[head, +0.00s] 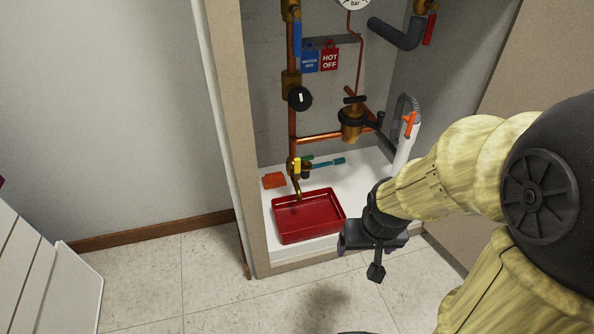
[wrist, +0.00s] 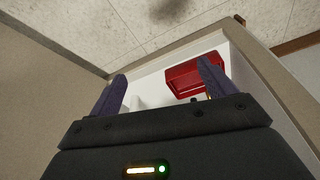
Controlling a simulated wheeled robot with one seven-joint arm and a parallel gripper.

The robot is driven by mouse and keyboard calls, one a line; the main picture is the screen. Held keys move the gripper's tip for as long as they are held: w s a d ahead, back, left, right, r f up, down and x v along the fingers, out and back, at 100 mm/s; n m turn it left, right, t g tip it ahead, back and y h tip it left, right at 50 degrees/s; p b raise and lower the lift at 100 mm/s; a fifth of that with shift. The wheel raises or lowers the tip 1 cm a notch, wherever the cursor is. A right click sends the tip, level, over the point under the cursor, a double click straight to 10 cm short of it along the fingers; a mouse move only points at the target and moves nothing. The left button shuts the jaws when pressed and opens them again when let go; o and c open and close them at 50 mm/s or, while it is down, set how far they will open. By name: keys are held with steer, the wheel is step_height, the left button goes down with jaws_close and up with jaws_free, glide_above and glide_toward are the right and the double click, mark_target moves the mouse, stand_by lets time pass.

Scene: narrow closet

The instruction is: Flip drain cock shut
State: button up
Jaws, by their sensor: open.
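The drain cock appears to be the small brass valve (head: 295,182) low on the copper pipe, with a short yellow lever (head: 297,166) standing upright on it. Its spout hangs over the red tray (head: 276,227). My gripper (head: 364,258) is in front and to the right of the tray, outside the closet and apart from the cock. In the wrist view its two dark purple fingers (wrist: 164,82) are spread with nothing between them. The red tray (wrist: 181,73) shows beyond the right finger. The cock cannot be made out clearly there.
A teal handle (head: 331,161) sticks out right of the cock. An orange-red block (head: 274,180) lies left. A grey-white pipe with an orange lever (head: 409,125) stands right. The closet's left frame (head: 235,150) bounds the opening; the floor in front (head: 225,300) is clear.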

steer(key=shift+w+a, duration=0.15)
steer(key=shift+w, duration=0.1)
steer(key=c, duration=0.3)
steer(key=w+a, duration=0.1)
steer(key=w, duration=0.1)
steer(key=w+a+f+n+t+p, duration=0.1)
steer(key=w, duration=0.1)
steer(key=w+a+t+p, duration=0.1)
steer(key=w, duration=0.1)
steer(key=shift+w+f+n, duration=0.15)
steer(key=shift+f+n, duration=0.25)
jaws_close()
steer(key=w+a+f+n+t+h+p, duration=0.1)
steer(key=w+a+f+n+t+p, duration=0.1)
steer(key=w+a+f+n+t, duration=0.3)
steer(key=w+a+n+t+h+p, duration=0.1)
steer(key=w+n+t+p, duration=0.15)
steer(key=w, duration=0.45)
steer(key=a+r+n+t+y+p, duration=0.1)
steer(key=a+n+t+y+p, duration=0.1)
steer(key=a+n+t, duration=0.4)
steer(key=shift+s+a+r+n+p, duration=0.15)
steer(key=shift+s+n+p, duration=0.35)
steer(key=shift+n, duration=0.95)
steer(key=shift+w, duration=0.1)
